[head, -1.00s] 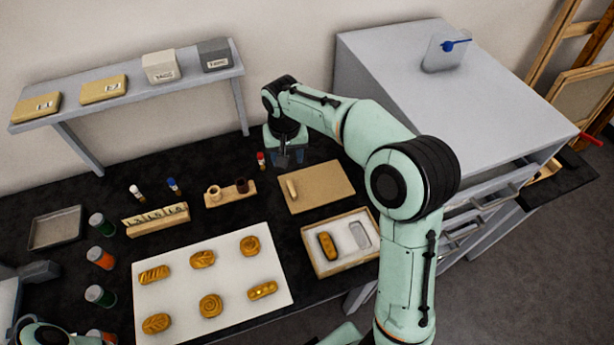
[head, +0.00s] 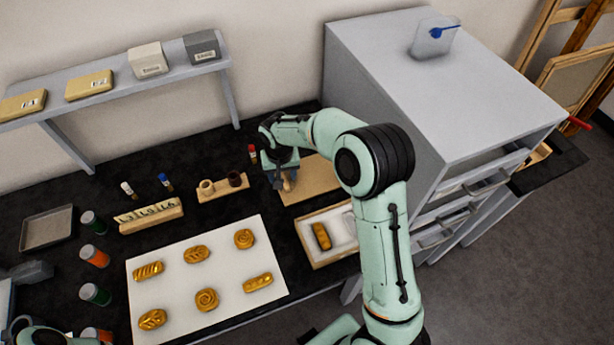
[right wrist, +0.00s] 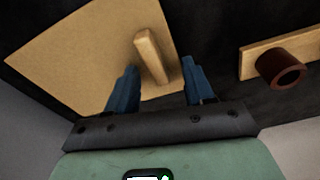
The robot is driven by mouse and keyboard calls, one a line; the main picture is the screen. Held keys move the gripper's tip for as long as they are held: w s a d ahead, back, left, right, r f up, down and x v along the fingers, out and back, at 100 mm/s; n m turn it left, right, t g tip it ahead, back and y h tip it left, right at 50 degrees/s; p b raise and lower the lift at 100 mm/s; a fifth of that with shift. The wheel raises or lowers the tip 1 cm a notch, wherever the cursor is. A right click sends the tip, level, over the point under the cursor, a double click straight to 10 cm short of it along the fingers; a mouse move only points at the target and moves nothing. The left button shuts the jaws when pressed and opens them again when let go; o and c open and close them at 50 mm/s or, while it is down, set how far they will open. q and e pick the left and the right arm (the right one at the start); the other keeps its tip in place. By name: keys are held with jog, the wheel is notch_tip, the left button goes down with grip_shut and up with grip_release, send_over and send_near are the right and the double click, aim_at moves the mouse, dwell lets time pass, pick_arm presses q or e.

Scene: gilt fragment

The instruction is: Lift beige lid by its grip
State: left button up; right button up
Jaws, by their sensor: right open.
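The beige lid (head: 316,183) lies flat on the black bench, left of the grey cabinet. Its wooden bar grip (right wrist: 152,56) stands out from the lid's surface in the right wrist view. My right gripper (right wrist: 158,75) is open, with its two blue fingers on either side of the grip's near end and nothing held. In the head view my right gripper (head: 280,184) is over the lid's left part and partly hides the grip. I cannot tell how far the fingertips are above the lid.
An open box (head: 306,257) with a gilt piece inside sits just in front of the lid. A wooden holder with small cups (head: 222,190) is to its left, its dark cup (right wrist: 282,70) close by. A white board (head: 220,290) with several gilt pieces lies nearer.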

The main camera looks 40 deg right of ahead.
grip_shut()
jog(key=shift+r, duration=0.1)
